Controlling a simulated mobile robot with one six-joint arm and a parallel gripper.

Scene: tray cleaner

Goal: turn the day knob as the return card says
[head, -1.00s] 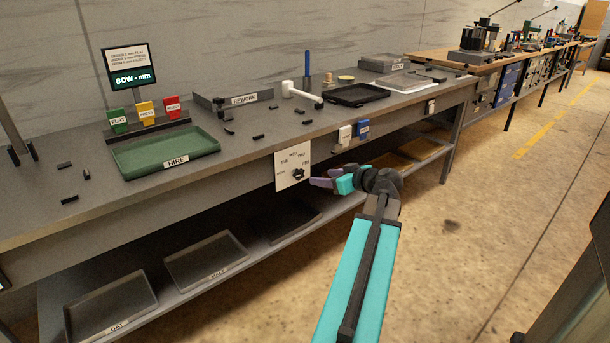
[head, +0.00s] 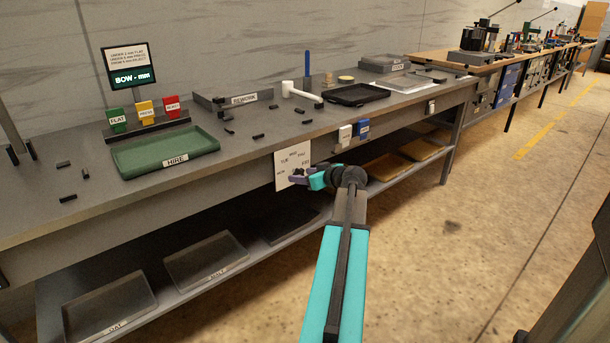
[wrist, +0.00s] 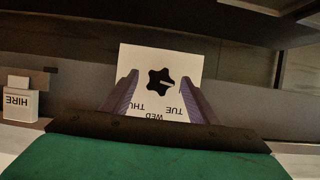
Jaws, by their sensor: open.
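The day knob (wrist: 160,82) is black and star-shaped, on a white dial plate (wrist: 188,62) whose print looks upside down in the wrist view; a pale mark on the knob points to the right there. TUE, WED and THU are readable below it. In the head view the plate (head: 281,178) is on the bench front, and my arm hides the knob. My gripper (head: 297,177) is in front of the plate. In the wrist view its open fingers (wrist: 162,84) flank the knob; I cannot tell whether they touch it. I cannot identify the return card.
A screen (head: 130,65) reading BOW - mm stands at the back of the bench (head: 235,160). A green HIRE tray (head: 125,168) lies on top. A shelf with trays (head: 205,262) is below.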

